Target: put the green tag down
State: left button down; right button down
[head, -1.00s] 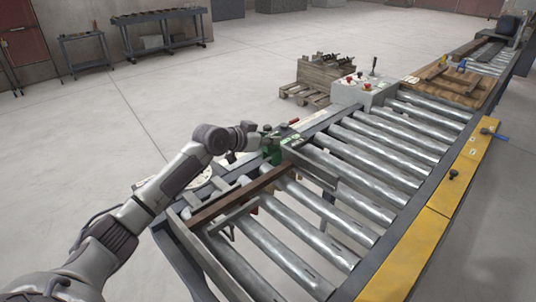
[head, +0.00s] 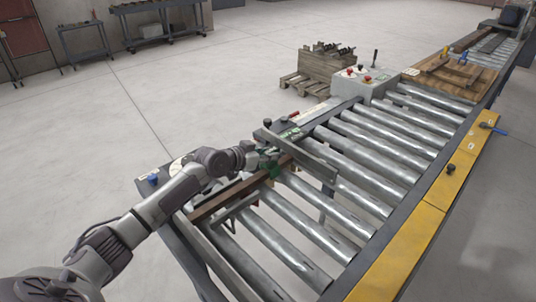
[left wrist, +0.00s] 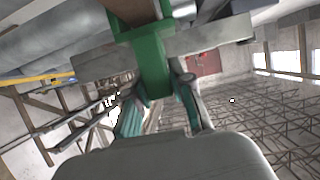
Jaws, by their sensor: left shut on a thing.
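My left gripper (head: 266,160) is over the near left end of the roller conveyor, at a brown bar (head: 222,200). It is shut on the green tag (head: 272,170), which is small and partly hidden in the head view. In the left wrist view the green tag (left wrist: 152,62) is a thick green piece with raised sides, in front of my left gripper's fingers (left wrist: 160,102). A brown surface (left wrist: 135,10) shows between its raised sides. I cannot tell whether the tag rests on the bar. My right gripper is not in view.
Metal rollers (head: 375,152) run away to the right, with a yellow side rail (head: 425,220). A grey control box (head: 362,84) with red buttons stands on the conveyor's far edge. A wooden board (head: 455,76) lies farther along. A pallet crate (head: 325,68) stands on the floor behind.

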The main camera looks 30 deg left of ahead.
pick_arm(q)
jog(key=shift+f, duration=0.35)
jog(key=c, duration=1)
grip_release()
jog(key=shift+r, duration=0.25)
jog(key=shift+r+p, duration=0.45)
jog(key=shift+p, duration=0.05)
jog(key=shift+b+v, duration=1.55)
jog(key=shift+v, duration=4.35)
jog(key=shift+s+a+f, duration=0.1)
jog(key=shift+f, duration=0.1)
